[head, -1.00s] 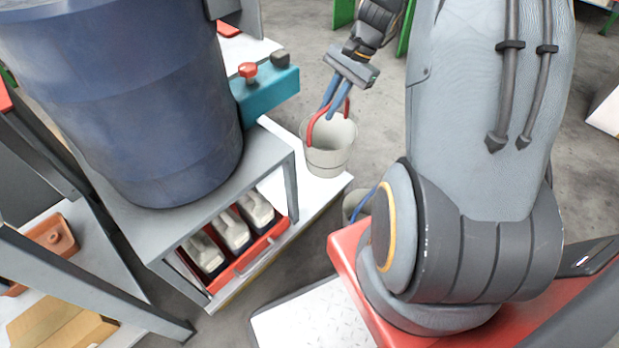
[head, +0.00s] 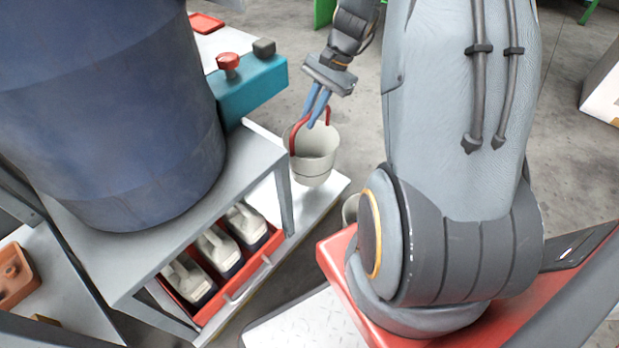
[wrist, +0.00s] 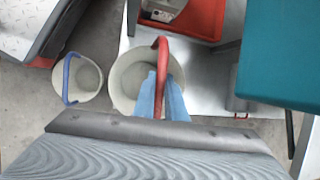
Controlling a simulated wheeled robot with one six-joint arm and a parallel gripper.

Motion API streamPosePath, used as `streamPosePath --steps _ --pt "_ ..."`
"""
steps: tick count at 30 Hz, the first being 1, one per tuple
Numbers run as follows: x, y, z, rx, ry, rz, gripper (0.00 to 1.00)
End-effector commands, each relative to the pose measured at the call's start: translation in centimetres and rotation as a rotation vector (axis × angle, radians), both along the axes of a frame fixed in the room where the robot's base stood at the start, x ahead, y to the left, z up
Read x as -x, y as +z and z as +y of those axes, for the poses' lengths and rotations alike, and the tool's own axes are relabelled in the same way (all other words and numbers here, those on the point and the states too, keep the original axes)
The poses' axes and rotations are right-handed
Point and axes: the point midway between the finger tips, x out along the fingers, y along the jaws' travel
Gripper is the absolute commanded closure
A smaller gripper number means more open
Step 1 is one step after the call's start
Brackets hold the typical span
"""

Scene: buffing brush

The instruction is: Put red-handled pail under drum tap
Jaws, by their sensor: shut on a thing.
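The pail with the red handle (head: 315,160) is light grey and hangs upright and empty from its red handle; it also shows in the wrist view (wrist: 122,88). My gripper (head: 317,108) is shut on that red handle, with its blue fingers around it. The big blue drum (head: 120,110) stands on a grey stand to the left of the pail. The drum's teal tap block (head: 250,85), with a red knob, juts to the right above the stand's edge. The pail is to the right of and below the tap block, not beneath it.
A pail with a blue handle (wrist: 82,80) stands on the floor beside the platform. A white platform (head: 325,190) lies under the stand. My red base is at the right.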

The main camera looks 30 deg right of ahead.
Motion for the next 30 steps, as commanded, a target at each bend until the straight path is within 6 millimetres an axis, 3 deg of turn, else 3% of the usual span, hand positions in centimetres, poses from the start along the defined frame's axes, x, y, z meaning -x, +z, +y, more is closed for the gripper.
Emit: streamPosePath --steps 6,14,21,30 --pt "0.0 -3.5 0.0 -0.001 -0.002 0.002 1.0" --pt "0.1 -6.0 -0.2 0.0 -0.004 0.002 1.0" --pt "0.0 -9.6 -0.2 0.001 -0.004 0.001 1.0" --pt "0.1 -9.6 -0.2 0.0 -0.003 0.0 1.0"
